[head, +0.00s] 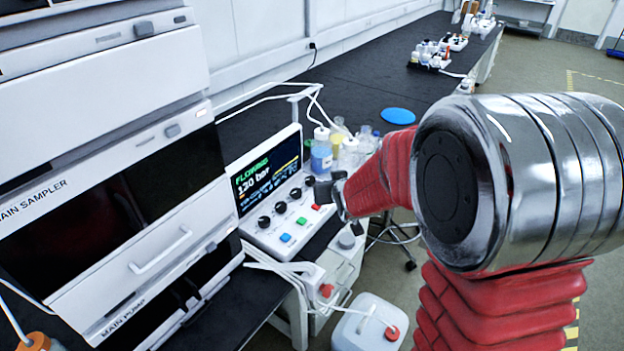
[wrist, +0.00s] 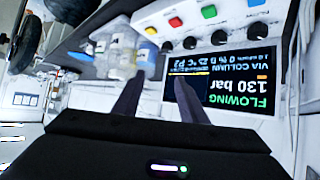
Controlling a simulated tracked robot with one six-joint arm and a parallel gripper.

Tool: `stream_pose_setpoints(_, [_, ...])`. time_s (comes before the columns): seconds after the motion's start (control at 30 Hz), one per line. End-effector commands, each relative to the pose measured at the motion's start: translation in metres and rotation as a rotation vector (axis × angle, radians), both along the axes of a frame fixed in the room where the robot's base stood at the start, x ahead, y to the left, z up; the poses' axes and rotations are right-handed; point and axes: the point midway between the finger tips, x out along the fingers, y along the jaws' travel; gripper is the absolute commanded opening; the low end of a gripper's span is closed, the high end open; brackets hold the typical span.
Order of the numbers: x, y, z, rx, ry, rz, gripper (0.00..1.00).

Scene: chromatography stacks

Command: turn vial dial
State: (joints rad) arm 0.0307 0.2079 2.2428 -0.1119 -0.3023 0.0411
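The white control box (head: 252,232) stands beside the instrument stack, with a lit screen (head: 265,175) reading FLOWING. It carries a row of black dials (head: 280,208); their labels are too small to tell which is the vial dial. In the wrist view the box appears upside down, with the dials (wrist: 219,37) beyond the screen (wrist: 225,85), which reads 130 bar and VIA COLUMN. My gripper (head: 340,196) is at the right end of the box, near the endmost dial (head: 309,181). In the wrist view my gripper (wrist: 160,76) has its fingers apart, with nothing between them.
Blue, green and red buttons (head: 301,221) sit in front of the dials. Bottles (head: 322,150) with tubing stand just behind the box, close to my gripper. The instrument stack (head: 120,190) fills the left. A white canister (head: 368,325) stands below. The black bench behind has clear room.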

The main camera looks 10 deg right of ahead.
Motion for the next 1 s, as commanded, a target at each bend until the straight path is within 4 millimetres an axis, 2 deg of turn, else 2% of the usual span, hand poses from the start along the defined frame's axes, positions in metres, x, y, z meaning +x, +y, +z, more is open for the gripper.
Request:
stream_pose_setpoints(0.3, [0.036, 0.004, -0.044, 0.018, -0.082, 0.028, 0.38])
stream_pose_setpoints(0.6, [0.058, 0.008, -0.082, 0.040, -0.160, 0.052, 0.38])
stream_pose_setpoints(0.77, [0.063, 0.010, -0.091, 0.047, -0.180, 0.059, 0.38])
stream_pose_setpoints(1.0, [0.064, 0.010, -0.092, 0.048, -0.185, 0.060, 0.38])
